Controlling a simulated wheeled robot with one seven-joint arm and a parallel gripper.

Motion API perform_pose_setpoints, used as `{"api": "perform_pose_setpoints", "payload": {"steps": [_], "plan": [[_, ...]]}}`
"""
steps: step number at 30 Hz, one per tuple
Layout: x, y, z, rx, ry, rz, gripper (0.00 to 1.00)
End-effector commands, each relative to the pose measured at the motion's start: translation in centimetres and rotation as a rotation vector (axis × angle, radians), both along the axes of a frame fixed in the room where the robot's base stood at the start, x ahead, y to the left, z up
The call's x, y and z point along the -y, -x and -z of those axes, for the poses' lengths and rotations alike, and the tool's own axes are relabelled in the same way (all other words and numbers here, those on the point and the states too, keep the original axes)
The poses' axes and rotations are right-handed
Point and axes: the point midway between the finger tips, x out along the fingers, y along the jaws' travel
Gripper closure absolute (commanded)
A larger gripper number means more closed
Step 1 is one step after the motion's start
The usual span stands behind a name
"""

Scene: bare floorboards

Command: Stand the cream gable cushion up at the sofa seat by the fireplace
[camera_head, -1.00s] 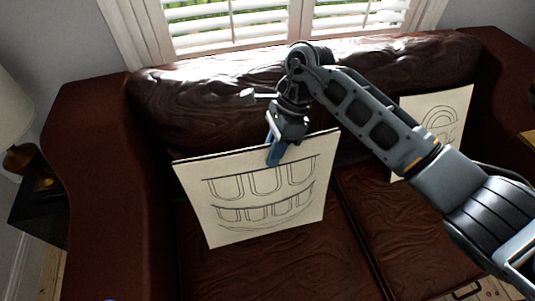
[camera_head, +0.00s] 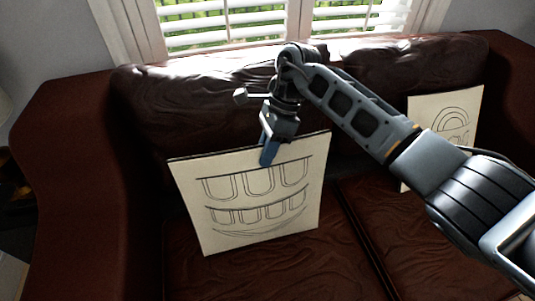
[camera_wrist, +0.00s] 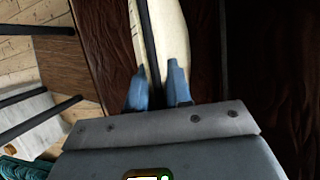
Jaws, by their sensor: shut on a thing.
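A thin square cream cushion (camera_head: 250,200) with dark line drawings of arches stands nearly upright, slightly tilted, at the left seat of a dark brown leather sofa (camera_head: 75,150). My gripper (camera_head: 265,160) is shut on its top edge near the middle, from above. Whether the cushion's lower edge rests on the seat I cannot tell. In the wrist view the blue fingers (camera_wrist: 160,75) pinch the cushion's edge (camera_wrist: 171,30), with the brown seat beyond. No fireplace shows.
A second cream cushion (camera_head: 450,120) with an arch drawing leans at the right seat, partly behind my arm. The sofa back stands behind, under a shuttered window (camera_head: 225,25). The wrist view shows floorboards (camera_wrist: 30,65) and dark bars at the left.

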Motion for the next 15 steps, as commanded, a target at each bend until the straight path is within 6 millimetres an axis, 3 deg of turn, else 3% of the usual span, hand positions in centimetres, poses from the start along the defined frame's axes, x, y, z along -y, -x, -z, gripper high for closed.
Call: {"api": "perform_pose_setpoints", "payload": {"steps": [12, 13, 15], "plan": [[-0.06, -0.21, 0.30, 0.002, -0.001, 0.001, 1.00], [-0.06, -0.21, 0.30, 0.002, -0.001, 0.001, 0.78], [-0.05, -0.20, 0.31, 0.002, -0.001, 0.001, 0.71]]}}
